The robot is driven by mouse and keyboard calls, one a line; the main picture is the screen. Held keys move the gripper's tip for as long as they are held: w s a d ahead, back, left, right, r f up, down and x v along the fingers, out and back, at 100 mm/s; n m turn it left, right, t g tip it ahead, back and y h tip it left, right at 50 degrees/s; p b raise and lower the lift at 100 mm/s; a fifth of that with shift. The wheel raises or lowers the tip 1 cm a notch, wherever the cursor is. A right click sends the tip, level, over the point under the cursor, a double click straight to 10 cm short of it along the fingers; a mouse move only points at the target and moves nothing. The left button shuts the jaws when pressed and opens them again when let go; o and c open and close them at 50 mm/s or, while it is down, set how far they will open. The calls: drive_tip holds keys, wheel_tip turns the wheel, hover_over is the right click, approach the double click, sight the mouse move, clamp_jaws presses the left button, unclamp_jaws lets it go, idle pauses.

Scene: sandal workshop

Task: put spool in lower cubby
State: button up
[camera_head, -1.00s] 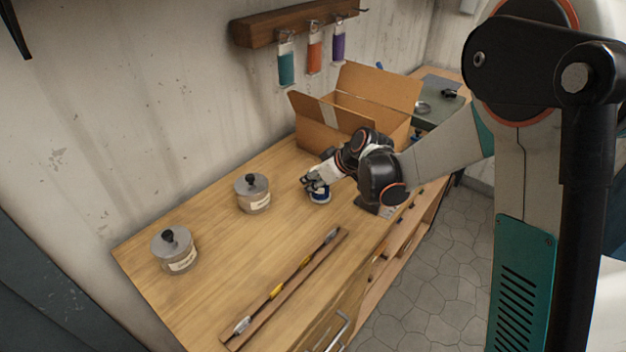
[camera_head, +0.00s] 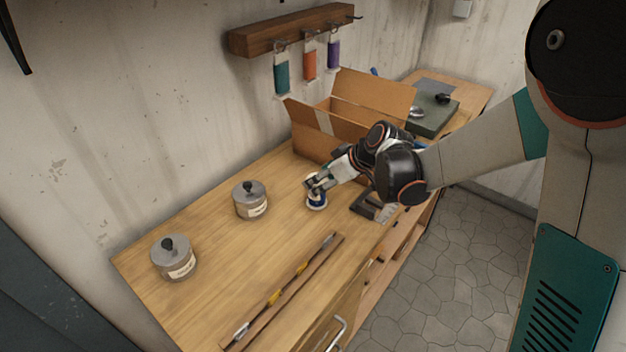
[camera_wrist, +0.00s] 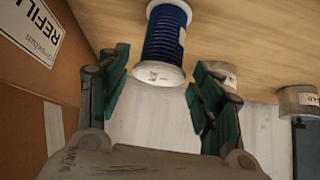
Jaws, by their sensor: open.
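A spool (camera_head: 316,192) with blue thread and white ends stands upright on the wooden bench, in front of the cardboard box. In the wrist view the spool (camera_wrist: 166,40) shows at the top centre. My gripper (camera_head: 316,186) is at the spool in the head view. In the wrist view my gripper (camera_wrist: 158,90) is open, with one green-padded finger on each side of the spool's near end. I cannot tell whether a finger touches it. The bench's front has openings below the top (camera_head: 385,268), seen only at a steep angle; which is the lower cubby I cannot tell.
An open cardboard box (camera_head: 312,143) stands behind my gripper. Two lidded jars (camera_head: 251,205) (camera_head: 175,262) stand on the left. A long strip with tools (camera_head: 285,292) lies along the front edge. A dark flat tool (camera_head: 368,206) lies right of the spool.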

drive_tip(key=shift+p+v, duration=0.5)
drive_tip(key=shift+v, duration=2.15)
drive_tip(key=s+d+r+m+h, duration=0.2)
drive_tip(key=s+d, duration=0.3)
drive_tip(key=s, duration=0.3)
drive_tip(key=s+d+r+m+t+h, duration=0.1)
drive_tip(key=s+d+r+m, duration=0.3)
drive_tip(key=s, duration=0.5)
drive_tip(key=s+d+r+m+t+h, duration=0.1)
drive_tip(key=s+d+r+m+h, duration=0.2)
drive_tip(key=s+d, duration=0.3)
drive_tip(key=s+m, duration=0.1)
drive_tip(key=s, duration=0.2)
drive_tip(key=shift+d, duration=0.2)
drive_tip(key=shift+o, duration=0.5)
